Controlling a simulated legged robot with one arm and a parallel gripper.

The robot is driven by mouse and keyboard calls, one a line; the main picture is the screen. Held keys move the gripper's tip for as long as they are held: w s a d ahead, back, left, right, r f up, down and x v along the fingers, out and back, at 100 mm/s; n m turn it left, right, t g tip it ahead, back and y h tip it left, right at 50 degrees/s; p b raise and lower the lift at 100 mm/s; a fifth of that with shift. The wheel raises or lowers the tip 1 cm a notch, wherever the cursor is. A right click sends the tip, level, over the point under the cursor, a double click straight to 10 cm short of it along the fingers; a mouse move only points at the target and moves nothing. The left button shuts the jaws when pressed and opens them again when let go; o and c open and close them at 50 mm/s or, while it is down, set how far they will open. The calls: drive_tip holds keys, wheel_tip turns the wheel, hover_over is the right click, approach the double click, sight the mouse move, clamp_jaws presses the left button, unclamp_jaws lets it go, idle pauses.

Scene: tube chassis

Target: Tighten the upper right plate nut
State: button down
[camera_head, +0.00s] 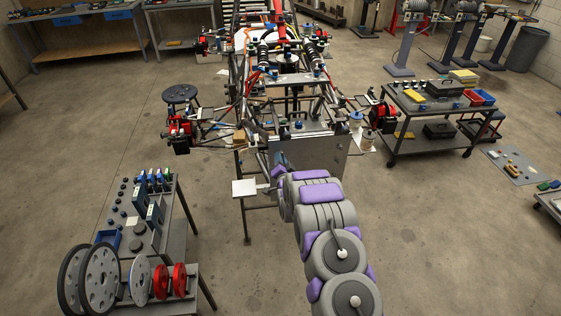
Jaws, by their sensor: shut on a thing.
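The metal plate (320,160) is a grey upright panel on the near end of the tube chassis (285,80). My grey and purple arm reaches from the bottom right to the plate's left part. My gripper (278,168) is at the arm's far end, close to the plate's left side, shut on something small. What it holds is too small and too covered by my wrist to name. The plate's upper right corner (345,138) is clear of my arm. I cannot make out the nut there.
A white square panel (244,188) sits just left of my wrist. A bench with tools and wheels (130,230) stands at the lower left. A black tool cart (440,115) stands at the right. The floor between is clear.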

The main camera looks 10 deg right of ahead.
drive_tip(key=shift+d+r+m+b, duration=0.1)
drive_tip(key=shift+m+b, duration=2)
drive_tip(key=shift+m, duration=2.8)
drive_tip(key=shift+s, duration=0.1)
drive_tip(key=c, duration=1)
unclamp_jaws()
drive_tip(key=shift+d, duration=0.2)
drive_tip(key=shift+c, duration=0.2)
drive_tip(key=shift+a+r, duration=0.1)
drive_tip(key=shift+a, duration=0.1)
drive_tip(key=s+p, duration=0.1)
drive_tip(key=s, duration=1.6)
drive_tip(key=shift+s+p, duration=0.15)
drive_tip(key=shift+p, duration=0.2)
